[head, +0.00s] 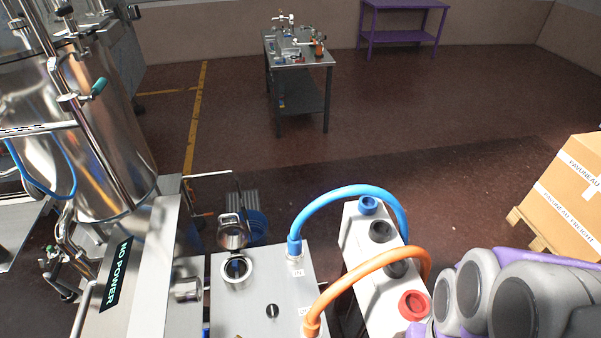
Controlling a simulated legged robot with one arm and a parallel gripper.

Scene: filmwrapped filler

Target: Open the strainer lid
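A round metal lid with a loop handle (232,233) stands raised behind a round metal-rimmed opening (237,270) in the head view. It looks like the strainer lid, hinged up and clear of the opening. The opening is at the top left corner of a grey metal box (255,303), and its inside looks dark. My gripper is not in view. Grey and purple parts of my own body fill the lower right corner, well to the right of the lid.
A blue hose (345,191) and an orange hose (365,262) arch from the box to a white unit (352,233) on its right. A steel tank (90,130) and a "NO POWER" panel (118,273) stand left. Farther back are a metal table (313,62), a purple table (405,4) and open floor.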

